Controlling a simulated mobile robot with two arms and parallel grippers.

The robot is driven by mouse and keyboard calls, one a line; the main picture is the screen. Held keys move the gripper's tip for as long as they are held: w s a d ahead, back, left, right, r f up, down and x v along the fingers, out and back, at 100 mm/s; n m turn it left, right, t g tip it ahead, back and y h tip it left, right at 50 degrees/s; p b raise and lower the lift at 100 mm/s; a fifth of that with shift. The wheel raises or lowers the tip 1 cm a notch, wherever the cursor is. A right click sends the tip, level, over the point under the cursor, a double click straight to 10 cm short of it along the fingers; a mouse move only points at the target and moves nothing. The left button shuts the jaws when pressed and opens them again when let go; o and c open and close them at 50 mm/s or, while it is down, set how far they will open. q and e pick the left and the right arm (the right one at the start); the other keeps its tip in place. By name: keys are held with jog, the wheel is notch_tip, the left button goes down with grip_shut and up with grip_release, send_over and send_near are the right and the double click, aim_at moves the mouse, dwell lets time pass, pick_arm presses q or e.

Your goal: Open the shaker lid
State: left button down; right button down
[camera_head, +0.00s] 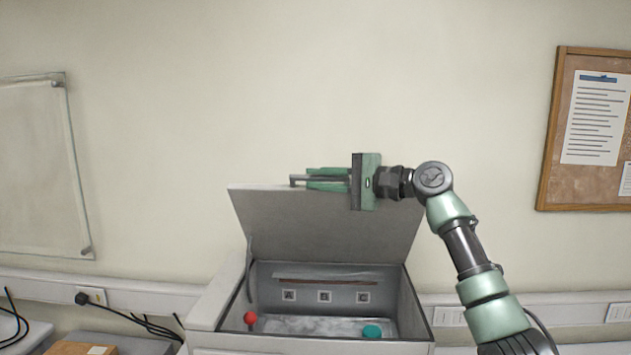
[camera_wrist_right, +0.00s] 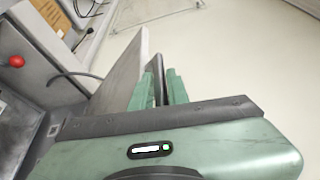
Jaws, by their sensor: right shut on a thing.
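The shaker (camera_head: 215,300) is a grey-white box at the bottom centre of the head view. Its lid (camera_head: 325,222) stands raised and tilted up at the back, so the inside shows. My right gripper (camera_head: 312,179) is at the lid's top edge, shut on the lid handle (camera_head: 296,180). In the right wrist view, the two green fingers (camera_wrist_right: 160,92) have the dark handle (camera_wrist_right: 158,72) between them, beside the pale lid (camera_wrist_right: 122,72). My left gripper is in neither view.
Inside the shaker are a red knob (camera_head: 250,318), a teal round piece (camera_head: 372,331) and A, B, C labels (camera_head: 324,296). A wall stands behind, with a corkboard (camera_head: 575,185) at right and a whiteboard (camera_head: 35,165) at left. Cables (camera_head: 150,324) lie left of the shaker.

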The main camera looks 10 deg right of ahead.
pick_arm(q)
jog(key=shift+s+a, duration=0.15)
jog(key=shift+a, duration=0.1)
pick_arm(e)
jog(key=shift+w+f, duration=0.1)
jog(key=c, duration=1.5)
grip_release()
